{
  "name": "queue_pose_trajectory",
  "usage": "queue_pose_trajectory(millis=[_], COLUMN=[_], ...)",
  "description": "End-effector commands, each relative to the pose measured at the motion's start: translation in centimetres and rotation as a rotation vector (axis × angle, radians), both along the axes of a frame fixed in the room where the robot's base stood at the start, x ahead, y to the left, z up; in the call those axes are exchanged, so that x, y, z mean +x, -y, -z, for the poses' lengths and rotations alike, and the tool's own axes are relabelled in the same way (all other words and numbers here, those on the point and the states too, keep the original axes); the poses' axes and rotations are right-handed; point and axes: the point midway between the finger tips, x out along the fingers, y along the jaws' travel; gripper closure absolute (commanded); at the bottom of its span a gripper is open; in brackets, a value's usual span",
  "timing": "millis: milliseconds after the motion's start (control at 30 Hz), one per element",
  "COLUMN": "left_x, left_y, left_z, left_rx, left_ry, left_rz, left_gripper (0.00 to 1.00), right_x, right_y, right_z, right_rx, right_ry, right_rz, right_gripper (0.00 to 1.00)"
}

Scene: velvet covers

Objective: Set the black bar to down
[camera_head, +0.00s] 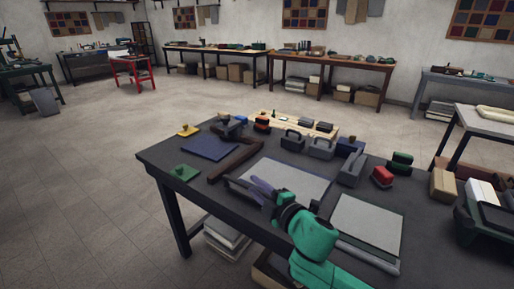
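My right arm, green with a dark wrist, reaches in from the bottom over the dark work table (160,159). My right gripper (241,181) is above the table between a brown strip (236,161) and a pale grey sheet (305,180). Its two long dark fingers look spread apart, with nothing seen between them. I cannot pick out the black bar with certainty. A dark device (232,127) stands at the far left of the table, too small to tell its parts. My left gripper is not in view.
A blue mat (209,147), a green plate (182,173) and a yellow piece (188,130) lie at the left. Handled grey blocks (321,147), a red-topped block (382,176) and a cardboard box (443,185) stand behind and right. Open floor lies left.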

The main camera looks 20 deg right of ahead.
Motion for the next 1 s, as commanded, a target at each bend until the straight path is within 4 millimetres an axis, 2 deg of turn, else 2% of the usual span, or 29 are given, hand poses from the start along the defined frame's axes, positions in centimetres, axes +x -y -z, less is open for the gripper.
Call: queue_pose_trajectory(millis=[33, 300, 400, 500, 767, 800, 867, 933, 1000], left_x=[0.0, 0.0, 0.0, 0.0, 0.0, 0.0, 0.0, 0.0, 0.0], left_y=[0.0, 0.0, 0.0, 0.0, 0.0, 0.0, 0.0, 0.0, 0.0], left_z=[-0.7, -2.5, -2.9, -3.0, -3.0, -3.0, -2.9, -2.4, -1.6], left_rx=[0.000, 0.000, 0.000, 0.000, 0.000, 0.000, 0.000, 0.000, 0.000], left_ry=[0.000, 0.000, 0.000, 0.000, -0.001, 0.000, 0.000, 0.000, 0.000], left_rz=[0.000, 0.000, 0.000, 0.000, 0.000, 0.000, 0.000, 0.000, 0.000], left_gripper=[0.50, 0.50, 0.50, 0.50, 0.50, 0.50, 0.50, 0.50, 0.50], right_x=[0.0, 0.0, 0.0, 0.0, 0.0, 0.0, 0.1, 0.5, 1.1], right_y=[0.0, 0.0, 0.0, 0.0, 0.0, 0.0, 0.3, 1.5, 3.7], right_z=[-1.8, -9.6, -11.6, -12.6, -12.8, -12.8, -12.4, -10.9, -7.9], right_rx=[-0.004, -0.003, -0.002, -0.001, -0.001, -0.001, 0.008, 0.046, 0.133], right_ry=[0.005, 0.003, 0.001, -0.002, -0.005, -0.005, -0.017, -0.074, -0.188], right_rz=[-0.002, -0.001, 0.000, 0.000, 0.001, 0.001, 0.003, 0.016, 0.040], right_gripper=[0.68, 0.68, 0.68, 0.68, 0.68, 0.76, 0.98, 1.00, 1.00])
